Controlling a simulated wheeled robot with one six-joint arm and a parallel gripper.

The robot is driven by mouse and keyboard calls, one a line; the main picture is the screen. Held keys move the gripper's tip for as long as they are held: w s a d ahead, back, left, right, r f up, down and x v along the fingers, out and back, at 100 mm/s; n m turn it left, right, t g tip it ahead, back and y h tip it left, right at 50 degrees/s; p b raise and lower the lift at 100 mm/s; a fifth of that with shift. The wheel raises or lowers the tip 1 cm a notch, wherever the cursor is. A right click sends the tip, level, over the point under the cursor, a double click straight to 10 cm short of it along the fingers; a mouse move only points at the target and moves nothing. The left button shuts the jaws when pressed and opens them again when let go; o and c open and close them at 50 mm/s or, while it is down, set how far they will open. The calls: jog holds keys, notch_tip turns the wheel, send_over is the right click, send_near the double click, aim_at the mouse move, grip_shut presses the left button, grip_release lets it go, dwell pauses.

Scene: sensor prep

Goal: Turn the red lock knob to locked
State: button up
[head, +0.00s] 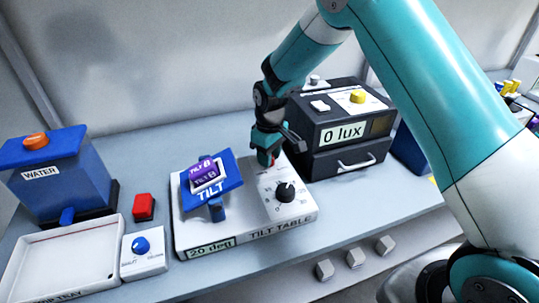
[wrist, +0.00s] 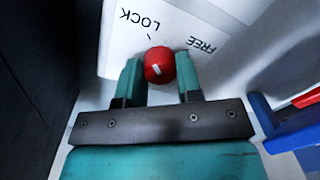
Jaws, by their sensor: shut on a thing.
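The red lock knob (wrist: 159,65) is on the white top panel of the tilt table (head: 245,235), between the printed words LOCK and FREE. My gripper (wrist: 159,78) is shut on the knob, one teal finger on each side. In the head view my gripper (head: 266,157) reaches down at the panel's back edge and mostly hides the knob. The blue tilt platform (head: 228,185) is tilted and carries a purple block (head: 205,170).
A black knob (head: 285,192) sits in front of my gripper on the same panel. A dark lux box (head: 338,160) stands close on the right. A water tank (head: 65,185), a white tray (head: 62,234), a red block (head: 144,206) and a blue-knob box (head: 143,262) are at left.

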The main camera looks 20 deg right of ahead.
jog(key=o, duration=0.9)
jog(key=shift+o, duration=0.2)
notch_tip(320, 180, up, 18)
jog(key=b, duration=0.2)
jog(key=shift+w+d+f, duration=0.2)
jog(key=shift+w+d, duration=0.05)
jog(key=shift+d, duration=0.05)
jog(key=shift+s, duration=0.1)
jog(key=s+a+r+y, duration=0.1)
jog(key=s+a+y, duration=0.1)
jog(key=s, duration=1.3)
jog(key=s+a+r+y, duration=0.1)
jog(key=s+a, duration=0.2)
jog(key=s, duration=1.3)
jog(key=shift+r+y, duration=0.2)
jog(key=shift+y, duration=0.2)
